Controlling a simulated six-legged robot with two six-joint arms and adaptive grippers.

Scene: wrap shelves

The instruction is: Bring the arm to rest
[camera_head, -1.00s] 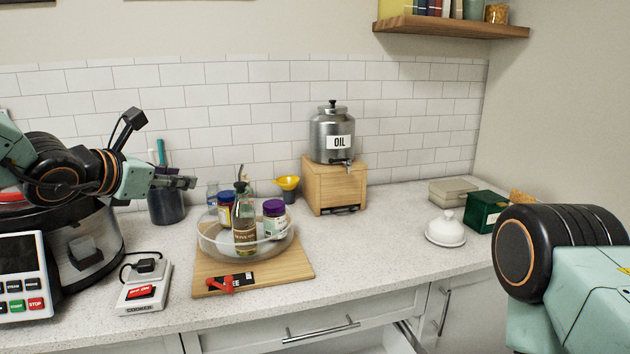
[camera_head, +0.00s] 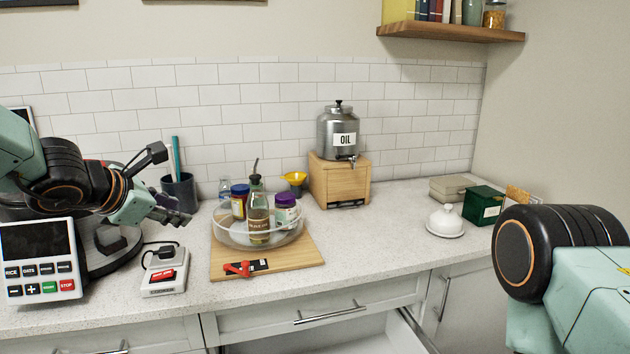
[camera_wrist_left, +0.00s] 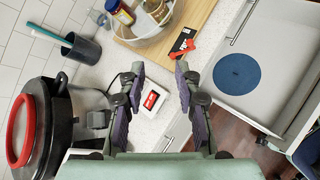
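My left gripper (camera_head: 178,212) hangs in the air at the left, in front of the dark utensil cup, tilted down to the right. In the left wrist view its two fingers (camera_wrist_left: 160,70) are spread apart with nothing between them, so it is open and empty. My left arm comes in over the rice cooker (camera_head: 42,262). My right arm shows at the right edge as dark and mint-green links. Its gripper is out of view.
A switch box (camera_head: 165,275) sits below the left gripper. A clear turntable (camera_head: 232,238) with bottles stands on a wooden board (camera_head: 300,260). An oil dispenser (camera_head: 338,128) is behind. An open drawer (camera_wrist_left: 282,72) holds a blue disc (camera_wrist_left: 240,74). The counter's right middle is clear.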

